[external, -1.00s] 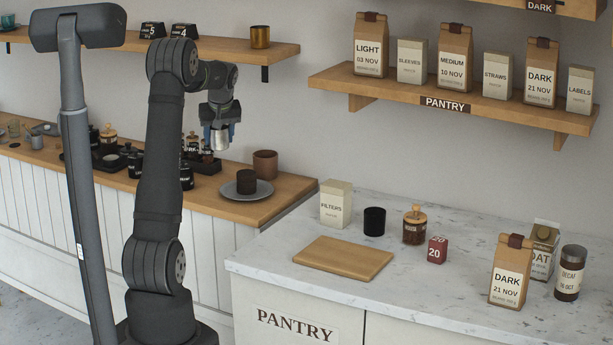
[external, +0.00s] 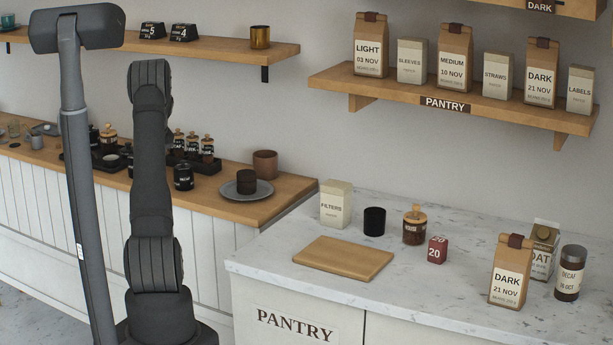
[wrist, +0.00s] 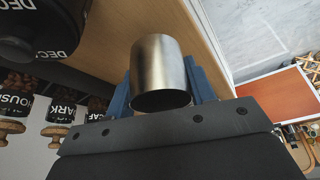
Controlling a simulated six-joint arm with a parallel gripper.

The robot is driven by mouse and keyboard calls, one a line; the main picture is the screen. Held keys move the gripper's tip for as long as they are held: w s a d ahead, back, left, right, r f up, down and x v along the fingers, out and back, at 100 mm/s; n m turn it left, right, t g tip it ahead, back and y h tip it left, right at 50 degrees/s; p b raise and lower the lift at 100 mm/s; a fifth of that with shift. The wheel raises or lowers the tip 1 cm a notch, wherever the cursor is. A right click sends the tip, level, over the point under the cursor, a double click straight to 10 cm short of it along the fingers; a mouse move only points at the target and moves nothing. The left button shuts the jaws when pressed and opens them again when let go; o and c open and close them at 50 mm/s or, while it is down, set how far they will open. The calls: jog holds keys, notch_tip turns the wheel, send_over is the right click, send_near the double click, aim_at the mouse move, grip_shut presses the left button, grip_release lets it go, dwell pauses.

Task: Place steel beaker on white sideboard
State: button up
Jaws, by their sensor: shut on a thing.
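The steel beaker (wrist: 157,68) shows in the wrist view between the blue fingers of my gripper (wrist: 164,84). My gripper is shut on it, and its dark round end faces the camera. In the external view my upper arm hides both the gripper and the beaker. A white-panelled sideboard (external: 60,205) with a wooden top stands at the left. The wooden surface (wrist: 110,22) lies beyond the beaker in the wrist view; I cannot tell the gap between them.
A black canister (wrist: 38,30) and several cork-topped jars (wrist: 62,108) are close on the left of the wrist view. A grey plate (external: 232,193) holds a dark cup (external: 246,180), with a brown cup (external: 265,163) behind. A marble-topped pantry counter (external: 290,284) stands to the right.

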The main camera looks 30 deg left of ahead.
jog(key=shift+f, duration=1.7)
jog(key=shift+f, duration=0.15)
jog(key=o, duration=1)
jog(key=v, duration=1.2)
